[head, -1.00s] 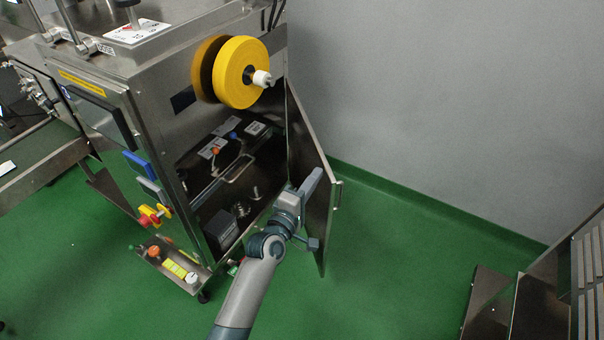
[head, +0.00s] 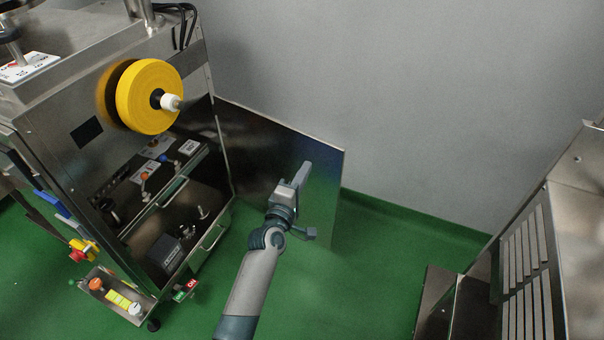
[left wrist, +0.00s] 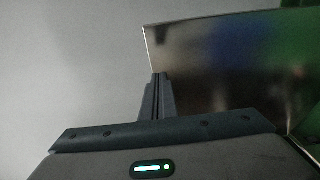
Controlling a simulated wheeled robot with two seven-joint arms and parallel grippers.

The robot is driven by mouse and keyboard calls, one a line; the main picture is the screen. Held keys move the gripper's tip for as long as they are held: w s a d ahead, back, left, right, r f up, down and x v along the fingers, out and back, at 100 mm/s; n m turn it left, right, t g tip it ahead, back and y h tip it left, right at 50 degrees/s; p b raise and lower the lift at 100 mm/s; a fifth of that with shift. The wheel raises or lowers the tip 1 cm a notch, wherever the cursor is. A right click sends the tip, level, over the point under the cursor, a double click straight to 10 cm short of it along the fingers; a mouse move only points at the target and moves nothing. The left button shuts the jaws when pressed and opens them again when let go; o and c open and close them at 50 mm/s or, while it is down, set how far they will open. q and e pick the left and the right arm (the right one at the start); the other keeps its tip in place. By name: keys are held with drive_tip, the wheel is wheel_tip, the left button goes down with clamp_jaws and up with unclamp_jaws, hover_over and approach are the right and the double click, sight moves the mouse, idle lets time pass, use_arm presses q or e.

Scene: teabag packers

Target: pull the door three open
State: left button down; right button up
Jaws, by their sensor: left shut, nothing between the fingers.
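The door (head: 262,150) is a dark, shiny metal panel on the steel packing machine. In the head view it stands swung wide open, hinged at the cabinet's right edge and reaching toward the grey wall. My left gripper (head: 305,168) is shut and empty, in front of the door's inner face near its free edge. I cannot tell whether it touches. In the left wrist view the shut fingers (left wrist: 159,90) stand upright before the door panel (left wrist: 215,65), close to its pale edge. My right gripper is not in view.
The open cabinet of the machine shows parts and a wire handle (head: 172,192) inside. A yellow roll (head: 150,97) sticks out above. A control box (head: 113,296) sits low at the left. A vented steel unit (head: 530,265) stands at the right. Green floor (head: 365,265) is clear between.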

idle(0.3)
use_arm(q)
drive_tip(key=v, duration=1.7)
drive_tip(key=shift+s, duration=0.2)
